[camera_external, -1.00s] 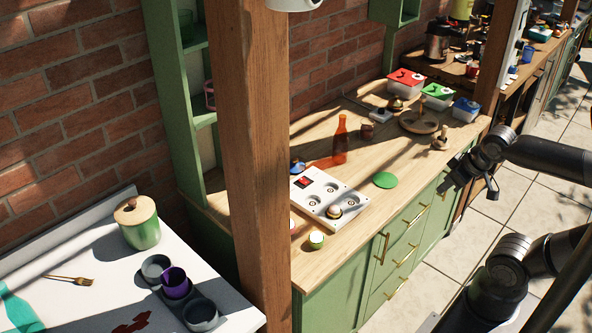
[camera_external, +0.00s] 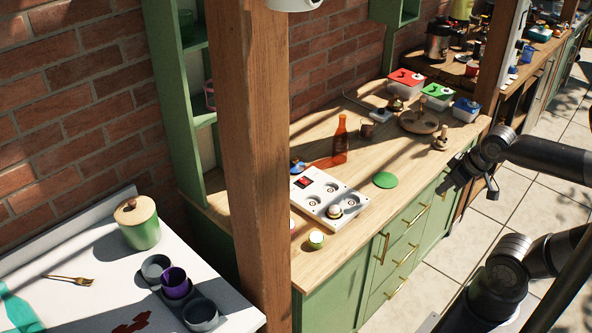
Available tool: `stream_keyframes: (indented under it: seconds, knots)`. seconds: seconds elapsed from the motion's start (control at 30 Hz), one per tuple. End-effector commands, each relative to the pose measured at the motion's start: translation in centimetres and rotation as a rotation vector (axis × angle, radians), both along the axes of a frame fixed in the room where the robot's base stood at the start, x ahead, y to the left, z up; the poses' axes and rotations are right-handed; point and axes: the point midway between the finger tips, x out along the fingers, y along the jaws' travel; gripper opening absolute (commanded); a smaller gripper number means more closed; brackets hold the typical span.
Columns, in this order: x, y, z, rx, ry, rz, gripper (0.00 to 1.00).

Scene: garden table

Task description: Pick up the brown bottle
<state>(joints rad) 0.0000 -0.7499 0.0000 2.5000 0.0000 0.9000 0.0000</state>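The brown bottle (camera_external: 340,141) looks reddish-brown and see-through. It stands upright on the wooden counter, behind the white panel with round recesses, and casts a reddish shadow to its left. My gripper (camera_external: 470,190) is at the counter's front edge, to the right of the bottle and well apart from it. It points downward, beside the green drawers. The fingers are small and dark here, and I cannot tell whether they are open or shut. I see nothing held in it.
The white panel (camera_external: 326,197) and a green disc (camera_external: 385,180) lie in front of the bottle. A small brown cup (camera_external: 367,128), a round wooden tray (camera_external: 418,124) and lidded boxes (camera_external: 437,97) stand behind and right. A wooden post (camera_external: 254,160) rises at the counter's left.

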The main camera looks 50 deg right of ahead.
Motion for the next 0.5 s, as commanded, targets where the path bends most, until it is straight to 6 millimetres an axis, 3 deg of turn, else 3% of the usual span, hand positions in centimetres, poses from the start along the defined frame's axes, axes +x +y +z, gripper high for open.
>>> stream_keyframes:
  seconds: [0.5]
  knots:
    - [0.00,0.00,0.00,0.000,0.000,0.000,0.52]
